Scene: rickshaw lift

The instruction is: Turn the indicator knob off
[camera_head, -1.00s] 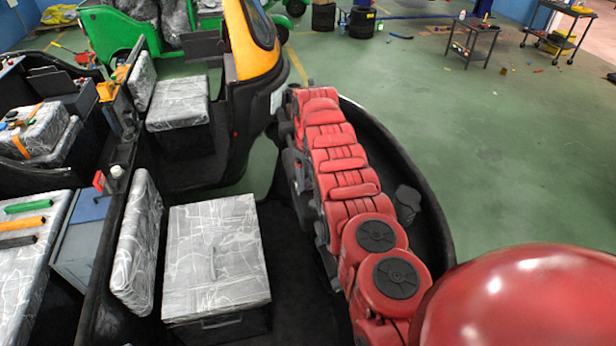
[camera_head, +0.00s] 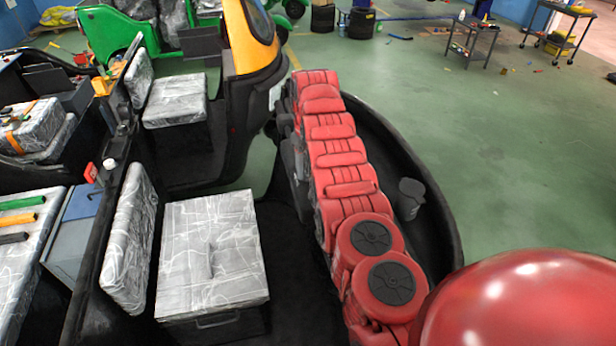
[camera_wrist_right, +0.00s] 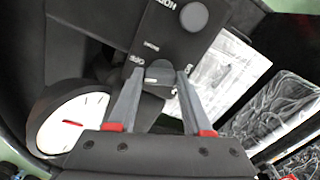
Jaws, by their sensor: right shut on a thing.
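The indicator knob (camera_wrist_right: 159,73) is a small dark grey knob on a black control panel (camera_wrist_right: 165,38) in the right wrist view. Small white markings are printed beside it, too blurred to read fully. My right gripper (camera_wrist_right: 160,74) has its two grey fingers on either side of the knob and is shut on it. The knob's exact turn angle is hard to tell. In the head view my red right arm reaches towards the rickshaw, and its gripper and the panel are hidden there. My left gripper is in neither view.
A round grey button (camera_wrist_right: 194,16) sits above the knob, beside partly visible lettering. A white dial with a red needle (camera_wrist_right: 72,123) is left of the gripper. In the head view, a plastic-wrapped seat (camera_head: 212,240) stands left of the arm. Green floor (camera_head: 480,150) is open at right.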

